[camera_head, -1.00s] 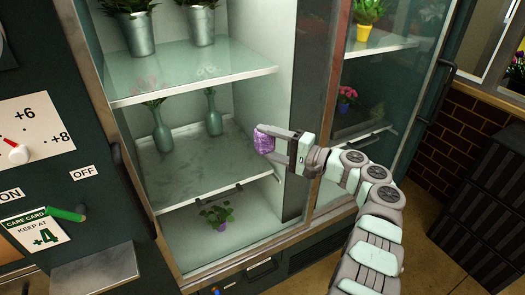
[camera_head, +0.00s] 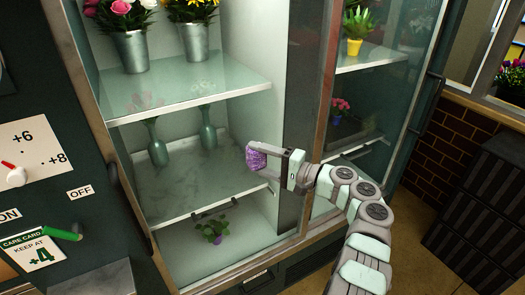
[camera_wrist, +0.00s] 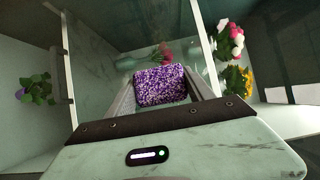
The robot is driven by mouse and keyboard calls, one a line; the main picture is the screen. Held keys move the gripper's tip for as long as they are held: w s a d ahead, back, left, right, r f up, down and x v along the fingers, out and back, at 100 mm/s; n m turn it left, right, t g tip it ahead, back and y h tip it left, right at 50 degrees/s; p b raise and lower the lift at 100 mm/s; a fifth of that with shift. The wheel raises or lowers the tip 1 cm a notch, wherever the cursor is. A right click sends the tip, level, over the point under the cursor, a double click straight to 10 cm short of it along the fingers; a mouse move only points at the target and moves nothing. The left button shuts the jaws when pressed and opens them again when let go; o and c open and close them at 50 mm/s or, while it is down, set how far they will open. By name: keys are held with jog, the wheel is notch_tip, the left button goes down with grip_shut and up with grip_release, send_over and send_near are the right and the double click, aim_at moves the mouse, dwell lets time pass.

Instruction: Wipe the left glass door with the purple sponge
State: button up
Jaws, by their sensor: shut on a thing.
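The purple sponge (camera_head: 257,157) is held between the fingers of my gripper (camera_head: 268,158), which is shut on it. The wrist view also shows the speckled sponge (camera_wrist: 161,86) between the two fingers. The left glass door (camera_head: 212,112) covers the left part of the flower cabinet. In the head view the sponge is in front of the right part of this door, at about the height of the middle shelf. I cannot tell whether the sponge touches the glass.
Behind the left glass are shelves with metal flower buckets (camera_head: 131,50), green vases (camera_head: 156,146) and a small potted plant (camera_head: 213,229). The right glass door (camera_head: 388,90) has a dark handle (camera_head: 424,98). Dark crates (camera_head: 482,205) stand at the right.

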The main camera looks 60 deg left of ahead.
aim_at(230, 158)
jog(key=shift+s+r+p, duration=0.15)
jog(key=shift+s+p, duration=0.95)
jog(key=shift+p, duration=0.45)
jog(key=shift+a, duration=0.1)
jog(key=s+p, duration=0.2)
jog(key=p, duration=0.2)
jog(key=shift+s+a+r, duration=0.1)
jog(key=shift+s+r, duration=0.05)
jog(key=shift+s, duration=0.25)
jog(key=shift+s+f+p, duration=0.25)
jog(key=shift+s+p, duration=0.25)
jog(key=shift+p, duration=0.05)
jog(key=shift+s+r+p, duration=0.25)
jog(key=shift+s+p, duration=0.45)
jog(key=shift+p, duration=0.3)
jog(key=shift+s+a+p, duration=0.1)
jog(key=shift+s+p, duration=0.8)
jog(key=shift+s, duration=0.15)
jog(key=shift+s+f, duration=0.15)
jog(key=shift+f, duration=0.05)
